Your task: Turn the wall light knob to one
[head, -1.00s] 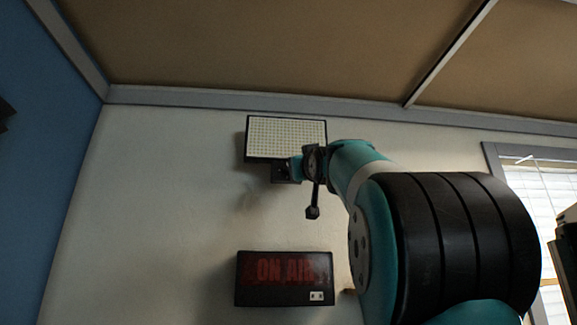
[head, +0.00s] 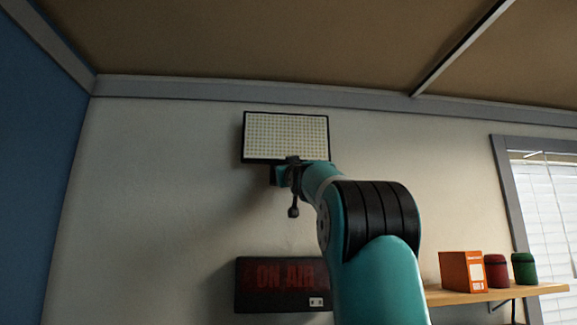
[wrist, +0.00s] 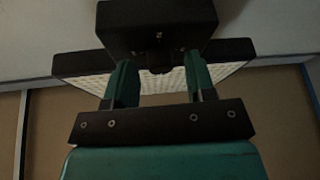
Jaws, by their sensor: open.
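The wall light (head: 286,137) is a black-framed panel with a pale grid of lamps, high on the white wall. Its black control box (wrist: 157,28) hangs under the panel and fills the top of the wrist view. A small dark knob (wrist: 160,70) shows faintly on the box, between my fingers. Its markings cannot be read. My gripper (wrist: 160,82) is open, with one teal finger on each side of the knob. I cannot tell whether the fingers touch it. In the head view my gripper (head: 285,174) is just below the panel and hides most of the box.
A dark "ON AIR" sign (head: 283,284) is on the wall below. A wooden shelf (head: 500,294) at the right holds an orange box (head: 461,272), a red jar (head: 496,271) and a green jar (head: 524,268). The brown ceiling (head: 250,40) is close above the light.

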